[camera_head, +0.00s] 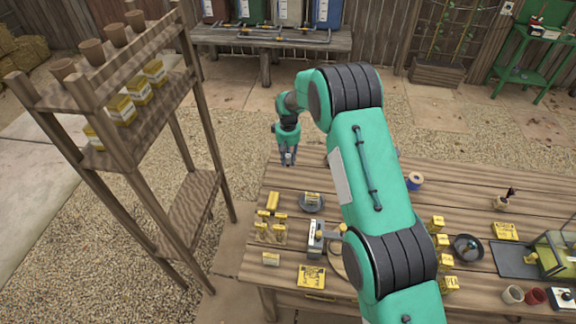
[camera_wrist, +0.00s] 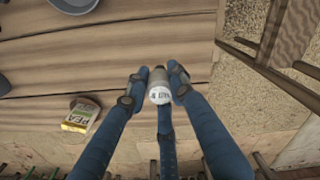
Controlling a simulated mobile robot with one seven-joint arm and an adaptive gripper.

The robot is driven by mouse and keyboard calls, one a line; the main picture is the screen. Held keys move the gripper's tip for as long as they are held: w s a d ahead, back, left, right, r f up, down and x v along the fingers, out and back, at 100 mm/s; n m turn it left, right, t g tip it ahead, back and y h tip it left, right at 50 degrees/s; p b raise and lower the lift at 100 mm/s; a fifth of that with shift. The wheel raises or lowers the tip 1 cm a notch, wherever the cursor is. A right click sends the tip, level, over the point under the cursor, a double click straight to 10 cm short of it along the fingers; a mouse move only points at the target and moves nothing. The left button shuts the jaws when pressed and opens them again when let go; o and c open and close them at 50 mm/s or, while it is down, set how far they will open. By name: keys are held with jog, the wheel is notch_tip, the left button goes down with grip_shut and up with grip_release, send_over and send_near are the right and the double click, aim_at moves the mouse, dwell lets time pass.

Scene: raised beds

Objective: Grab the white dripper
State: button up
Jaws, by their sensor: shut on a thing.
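The white dripper (camera_wrist: 159,94) is a small pale cylinder with a greyish upper part and dark lettering on its white end. It sits between the blue fingers of my gripper (camera_wrist: 152,88) in the wrist view, and the fingers are closed around it. In the head view my gripper (camera_head: 288,157) points down over the far left corner of the wooden table, with a small pale bit showing at its tips. I cannot tell whether the dripper touches the table. Fingers hide its sides.
A yellow pea packet (camera_wrist: 80,115) lies apart from the fingers. The wooden table (camera_head: 282,186) also holds several yellow packets, a grey dish (camera_head: 311,203) and a blue-edged roll (camera_head: 415,181). A tall wooden shelf (camera_head: 181,150) stands left of the table, with gravel between.

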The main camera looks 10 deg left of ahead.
jog(key=shift+r, duration=1.5)
